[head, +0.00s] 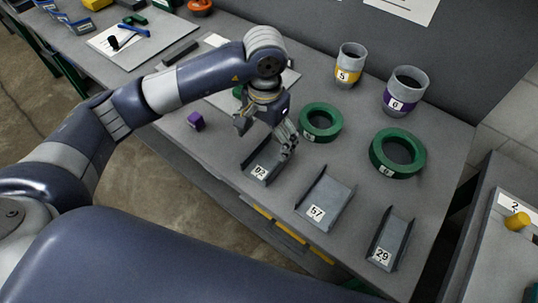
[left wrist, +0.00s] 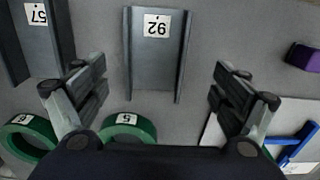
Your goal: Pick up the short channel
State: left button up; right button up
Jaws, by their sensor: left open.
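Three grey metal channels lie on the workbench in the head view: one tagged 92 (head: 262,161), a wider one tagged 57 (head: 328,195) and a narrow one tagged 29 (head: 391,238). I cannot tell for sure from their tags which is the short one. My left gripper (head: 266,132) is open above the far end of channel 92 and hides part of it. In the left wrist view, channel 92 (left wrist: 157,55) lies between the spread fingers (left wrist: 160,88), with space on both sides. Channel 57 (left wrist: 37,45) is partly cut off there. My right gripper is not in view.
Green rings (head: 320,122) (head: 397,153) lie behind the channels, with a yellow-banded cup (head: 349,65) and a purple-banded cup (head: 404,91) further back. A purple block (head: 196,120) is left of the gripper. The bench's front edge is close to the channels.

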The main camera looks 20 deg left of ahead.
aim_at(269, 161)
pick_arm(q)
jog(key=shift+f, duration=0.85)
jog(key=shift+d+f+p, duration=0.15)
jog(key=shift+f+p, duration=0.35)
jog(key=shift+f, duration=0.05)
jog(key=f+p, duration=0.1)
jog(key=f, duration=0.2)
jog(key=shift+d+f, duration=0.1)
jog(key=shift+d, duration=0.1)
jog(key=shift+f+p, duration=0.3)
jog(key=shift+f, duration=0.25)
jog(key=c, duration=1.2)
